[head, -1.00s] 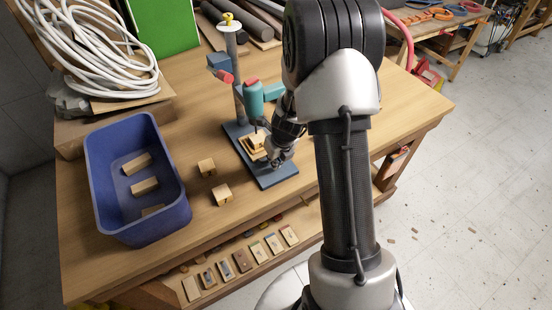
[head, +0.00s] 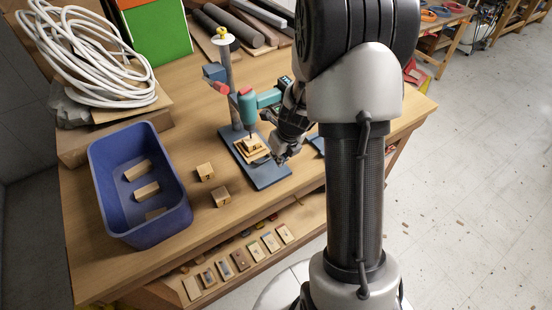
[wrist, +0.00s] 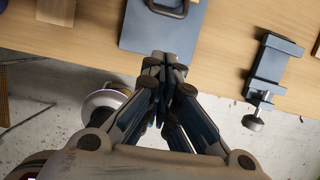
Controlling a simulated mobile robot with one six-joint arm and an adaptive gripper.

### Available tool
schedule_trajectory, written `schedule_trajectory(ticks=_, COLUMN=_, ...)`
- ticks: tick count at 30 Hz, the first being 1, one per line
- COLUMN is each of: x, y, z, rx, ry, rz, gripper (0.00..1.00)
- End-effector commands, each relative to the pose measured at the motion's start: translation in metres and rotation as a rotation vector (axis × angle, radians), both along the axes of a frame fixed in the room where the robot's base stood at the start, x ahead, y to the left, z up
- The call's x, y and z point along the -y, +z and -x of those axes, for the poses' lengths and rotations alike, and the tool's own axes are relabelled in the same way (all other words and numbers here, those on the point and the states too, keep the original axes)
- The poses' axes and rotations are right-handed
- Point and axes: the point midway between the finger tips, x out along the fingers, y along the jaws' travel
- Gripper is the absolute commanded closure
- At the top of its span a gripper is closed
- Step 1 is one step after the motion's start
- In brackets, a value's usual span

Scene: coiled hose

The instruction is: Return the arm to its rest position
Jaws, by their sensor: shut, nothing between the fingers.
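My gripper (head: 279,158) is beside the drill stand's blue base in the head view, partly hidden by my arm. In the wrist view my gripper (wrist: 168,65) is shut and empty, with the fingertips together near the edge of the blue base plate (wrist: 158,32). The green drill (head: 247,106) hangs on its stand post above a small wooden block (head: 254,145) on the blue base (head: 268,176). My arm crosses the right half of the head view.
A blue bin (head: 106,205) holds several wooden blocks. Two wooden blocks (head: 205,172) lie on the table beside it. A coiled white hose (head: 88,60) rests at the back left. A clamp (wrist: 272,68) sits at the table edge in the wrist view.

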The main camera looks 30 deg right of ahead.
Motion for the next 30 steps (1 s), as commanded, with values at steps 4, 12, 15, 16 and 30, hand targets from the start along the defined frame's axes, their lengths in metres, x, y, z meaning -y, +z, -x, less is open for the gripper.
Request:
schedule_trajectory(ticks=4, x=0.0, y=0.011, z=0.003, rx=0.0, ry=-0.001, rz=0.0, gripper=1.0)
schedule_trajectory(ticks=12, x=-0.003, y=0.015, z=0.004, rx=0.004, ry=0.036, rz=0.008, gripper=1.0)
schedule_trajectory(ticks=15, x=-0.017, y=0.033, z=0.005, rx=0.023, ry=0.186, rz=0.047, gripper=1.0)
schedule_trajectory(ticks=16, x=-0.023, y=0.04, z=0.006, rx=0.031, ry=0.26, rz=0.066, gripper=1.0)
schedule_trajectory(ticks=30, x=-0.137, y=0.149, z=0.124, rx=0.13, ry=1.891, rz=0.625, gripper=1.0)
